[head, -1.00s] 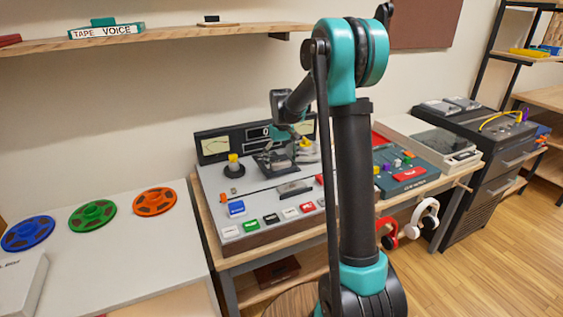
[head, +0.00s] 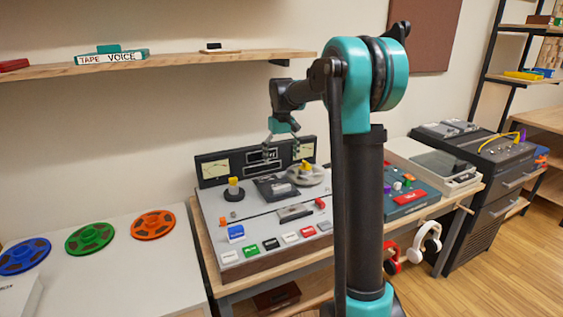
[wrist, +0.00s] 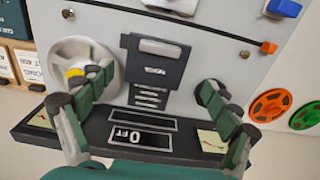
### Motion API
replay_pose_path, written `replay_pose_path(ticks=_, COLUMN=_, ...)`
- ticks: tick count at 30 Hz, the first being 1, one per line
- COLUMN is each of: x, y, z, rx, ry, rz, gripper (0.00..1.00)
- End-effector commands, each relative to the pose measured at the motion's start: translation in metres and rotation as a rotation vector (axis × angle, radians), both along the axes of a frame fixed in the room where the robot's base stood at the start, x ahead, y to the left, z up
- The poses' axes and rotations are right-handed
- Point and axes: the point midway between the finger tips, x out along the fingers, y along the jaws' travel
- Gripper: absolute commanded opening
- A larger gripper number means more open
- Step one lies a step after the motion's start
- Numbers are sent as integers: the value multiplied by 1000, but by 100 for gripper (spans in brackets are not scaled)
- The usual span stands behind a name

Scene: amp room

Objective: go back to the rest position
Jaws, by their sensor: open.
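My gripper (head: 282,148) is open and empty in the head view, raised above the back part of the tape machine (head: 262,217). In the wrist view my gripper (wrist: 160,105) shows its two green-and-black fingers spread wide, with nothing between them. Beyond the fingers are the machine's dark centre block (wrist: 157,65), a silver reel (wrist: 75,60) with a yellow knob, and the display panel (wrist: 140,138). The right finger covers part of the machine's other spindle. My arm stands upright in the head view and bends over toward the machine.
Blue (head: 24,256), green (head: 90,239) and orange (head: 153,224) reels lie on the white table at left. A wall shelf (head: 180,60) holds a tape box (head: 112,57). A mixer (head: 408,196), a turntable (head: 430,165) and headphones (head: 427,240) are at right.

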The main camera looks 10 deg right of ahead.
Motion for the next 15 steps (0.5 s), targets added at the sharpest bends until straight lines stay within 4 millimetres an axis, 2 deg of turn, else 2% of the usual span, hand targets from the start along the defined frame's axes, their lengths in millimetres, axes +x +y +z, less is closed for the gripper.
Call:
replay_pose_path(ticks=8, x=-6, y=-2, z=-2, rx=1, ry=-7, rz=-6, gripper=90)
replay_pose_path(ticks=11, x=-24, y=-10, z=-9, rx=4, ry=-27, rz=-25, gripper=90)
replay_pose_path(ticks=15, x=-70, y=-26, z=-30, rx=12, ry=-83, rz=-74, gripper=90)
